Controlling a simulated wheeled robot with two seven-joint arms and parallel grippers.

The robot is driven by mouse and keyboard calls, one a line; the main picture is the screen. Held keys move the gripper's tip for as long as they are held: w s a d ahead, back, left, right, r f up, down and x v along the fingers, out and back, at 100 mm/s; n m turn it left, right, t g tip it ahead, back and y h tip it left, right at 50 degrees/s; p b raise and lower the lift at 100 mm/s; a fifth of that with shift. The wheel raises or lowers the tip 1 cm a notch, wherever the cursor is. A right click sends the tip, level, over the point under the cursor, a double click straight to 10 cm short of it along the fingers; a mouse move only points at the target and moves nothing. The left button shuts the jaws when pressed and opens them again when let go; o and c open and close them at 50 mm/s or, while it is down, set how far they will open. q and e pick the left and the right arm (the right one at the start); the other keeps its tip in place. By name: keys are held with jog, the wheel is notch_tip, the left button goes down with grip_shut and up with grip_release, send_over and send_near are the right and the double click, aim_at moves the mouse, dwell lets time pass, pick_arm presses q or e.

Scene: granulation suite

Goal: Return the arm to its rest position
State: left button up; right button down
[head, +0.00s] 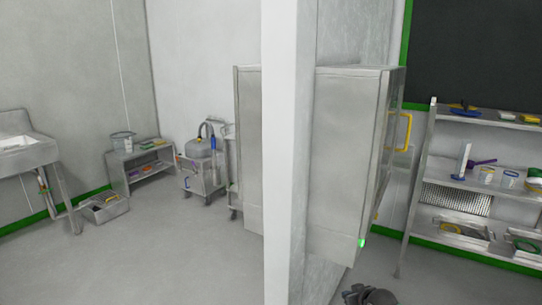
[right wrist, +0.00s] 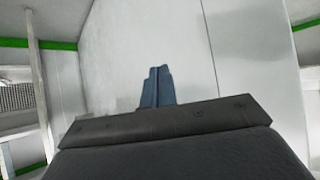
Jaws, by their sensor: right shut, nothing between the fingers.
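My right gripper (head: 352,295) shows as a small dark grey shape at the bottom edge of the head view, right of the white wall edge. In the right wrist view its two blue-grey fingers (right wrist: 157,86) are together, with nothing between them. Pale panel surfaces lie beyond the fingertips, and I see no contact with them. Most of my right arm is out of the head view. My left gripper is in neither view.
A white wall edge (head: 281,150) cuts the head view. Right of it stands a steel cabinet (head: 345,150) with a yellow handle (head: 404,131). A steel shelf (head: 478,115) holds several items. A sink (head: 22,155) and cart (head: 205,182) stand left. Floor (head: 170,250) is clear.

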jog(key=s+a+f+g+p, duration=0.15)
jog(key=s+a, duration=0.25)
jog(key=s, duration=0.5)
jog(key=s+a+f+g, duration=0.1)
jog(key=s+a+f, duration=0.1)
jog(key=s+a, duration=0.45)
jog(key=s+a+f+g, duration=0.1)
jog(key=s+a, duration=0.2)
jog(key=s, duration=0.7)
pick_arm(q)
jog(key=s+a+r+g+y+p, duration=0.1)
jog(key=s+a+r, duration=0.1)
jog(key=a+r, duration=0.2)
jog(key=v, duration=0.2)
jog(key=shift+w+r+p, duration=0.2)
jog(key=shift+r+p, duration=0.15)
jog(key=shift+p, duration=0.05)
pick_arm(e)
jog(key=s+r+m+g+h, duration=0.1)
jog(key=s+r+g, duration=0.1)
jog(key=s, duration=1.1)
jog(key=s+r+g, duration=0.2)
jog(key=s+r, duration=0.2)
jog(key=s, duration=0.9)
jog(key=shift+s+a+r+m+h, duration=0.15)
jog(key=shift+r+m+h, duration=0.05)
jog(key=shift+m+h, duration=0.2)
